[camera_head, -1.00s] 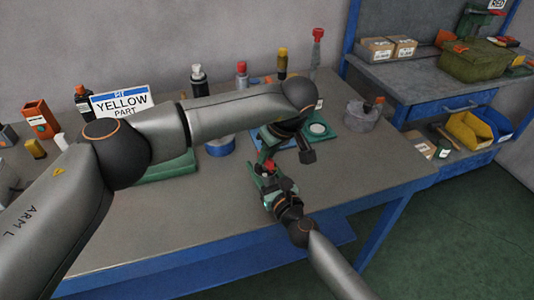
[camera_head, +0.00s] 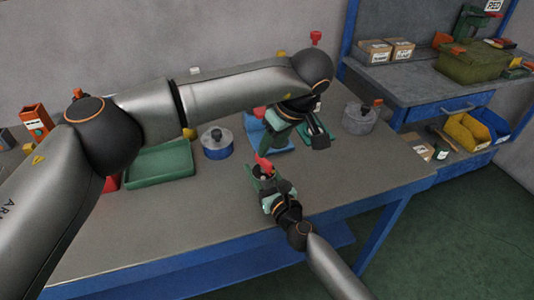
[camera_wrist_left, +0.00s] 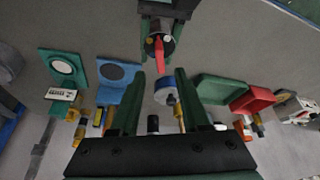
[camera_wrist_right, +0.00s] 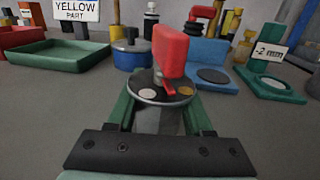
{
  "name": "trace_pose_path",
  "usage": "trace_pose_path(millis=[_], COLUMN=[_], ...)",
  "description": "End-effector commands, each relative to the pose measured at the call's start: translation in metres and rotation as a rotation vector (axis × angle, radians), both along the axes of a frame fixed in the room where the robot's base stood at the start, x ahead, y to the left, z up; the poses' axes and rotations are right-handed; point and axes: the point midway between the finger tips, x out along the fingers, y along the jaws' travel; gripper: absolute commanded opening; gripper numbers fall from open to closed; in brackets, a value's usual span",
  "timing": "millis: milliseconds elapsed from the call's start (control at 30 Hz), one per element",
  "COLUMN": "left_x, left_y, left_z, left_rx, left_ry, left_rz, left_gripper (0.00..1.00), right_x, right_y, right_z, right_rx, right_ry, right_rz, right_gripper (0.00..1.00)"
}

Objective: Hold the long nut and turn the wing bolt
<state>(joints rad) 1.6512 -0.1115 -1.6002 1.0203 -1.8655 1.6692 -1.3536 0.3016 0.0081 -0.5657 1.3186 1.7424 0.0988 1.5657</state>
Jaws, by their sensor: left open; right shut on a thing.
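My right gripper (camera_wrist_right: 158,112) is shut on a grey cylindrical part, which I take for the long nut (camera_wrist_right: 156,122), and holds it upright. The red wing bolt (camera_wrist_right: 171,52) stands on top of it, beside a pale and a gold dot on the round top face. In the head view the wing bolt (camera_head: 264,163) shows above my right gripper (camera_head: 268,182). My left gripper (camera_wrist_left: 159,76) is open and empty, with its green fingers spread. It is apart from the wing bolt (camera_wrist_left: 160,52), which shows beyond its fingertips. How deep the bolt sits is hidden.
A green tray (camera_head: 160,170) and a blue pot (camera_head: 216,152) stand left on the table. Blue (camera_wrist_right: 208,52) and green (camera_wrist_right: 272,88) stands are behind the held part. A grey canister (camera_head: 358,118) stands at the right. The table front is mostly clear.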

Motion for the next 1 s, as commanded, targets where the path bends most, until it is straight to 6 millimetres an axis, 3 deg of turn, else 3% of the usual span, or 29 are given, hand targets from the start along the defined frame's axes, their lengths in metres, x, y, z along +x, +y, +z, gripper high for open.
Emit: trace_pose_path(millis=[100, 300, 767, 800, 1000], left_x=[-0.007, -0.015, -0.016, -0.016, -0.016], left_y=[-0.006, -0.012, -0.013, -0.013, -0.013], left_z=[0.023, 0.045, 0.049, 0.049, 0.049], left_rx=[0.0, 0.001, 0.001, 0.001, 0.001], left_ry=[-0.003, 0.0, 0.001, 0.001, 0.001], left_rz=[-0.001, 0.001, 0.002, 0.002, 0.002], left_gripper=[0.46, 0.46, 0.46, 0.46, 0.46], right_x=[0.0, 0.0, 0.0, 0.0, 0.0], right_y=[-0.001, -0.001, -0.001, -0.001, 0.0], right_z=[0.0, 0.0, 0.0, 0.0, 0.0], right_rx=[0.0, 0.0, 0.0, 0.0, 0.0], right_ry=[0.0, 0.0, 0.0, 0.0, 0.0], right_rz=[-0.001, -0.001, -0.001, -0.001, -0.001], right_gripper=[0.0, 0.0, 0.0, 0.56, 0.78])
